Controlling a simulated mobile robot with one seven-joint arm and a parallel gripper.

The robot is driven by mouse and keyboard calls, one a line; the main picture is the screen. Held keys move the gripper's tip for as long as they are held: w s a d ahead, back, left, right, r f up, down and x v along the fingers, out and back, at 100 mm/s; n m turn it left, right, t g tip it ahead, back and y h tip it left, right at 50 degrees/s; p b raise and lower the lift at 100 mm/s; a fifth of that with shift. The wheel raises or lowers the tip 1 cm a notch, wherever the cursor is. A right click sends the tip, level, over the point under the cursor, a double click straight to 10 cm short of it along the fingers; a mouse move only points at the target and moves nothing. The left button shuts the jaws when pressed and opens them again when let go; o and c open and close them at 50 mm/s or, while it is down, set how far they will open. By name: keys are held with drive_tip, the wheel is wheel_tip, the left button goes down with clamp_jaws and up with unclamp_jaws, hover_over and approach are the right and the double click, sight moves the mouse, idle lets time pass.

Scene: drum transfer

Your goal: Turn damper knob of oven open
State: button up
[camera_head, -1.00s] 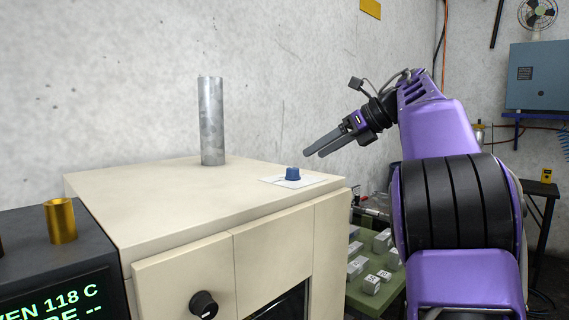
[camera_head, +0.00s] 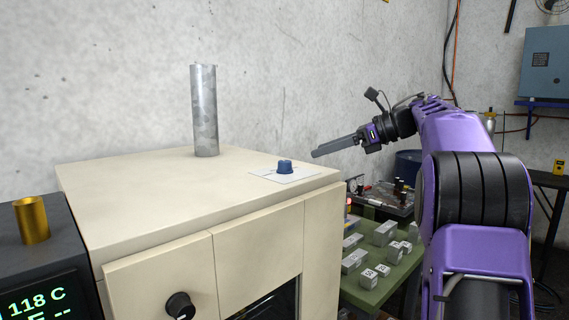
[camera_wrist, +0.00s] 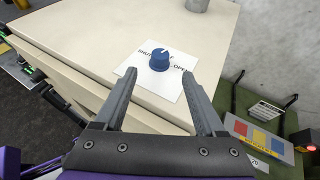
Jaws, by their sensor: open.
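The blue damper knob (camera_head: 285,167) stands on a white label plate (camera_head: 300,174) on top of the cream oven (camera_head: 150,184), near its right edge. In the wrist view the knob (camera_wrist: 159,60) sits beyond the fingertips, about midway between them. Its white pointer mark is on top, and the plate reads SHUT and OPEN. My gripper (camera_head: 335,147) is in the air to the right of the knob and a little higher, its fingers toward it. The wrist view shows my gripper (camera_wrist: 161,78) with its fingers spread and nothing between them.
A grey metal pipe (camera_head: 205,112) rises from the oven top behind the knob. A black knob (camera_head: 180,306) is on the oven front. A green table (camera_head: 372,290) with several metal blocks (camera_head: 385,232) stands to the right. The wall is behind.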

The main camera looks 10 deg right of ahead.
sight(288, 161)
drive_tip(key=x, duration=1.1)
clamp_jaws()
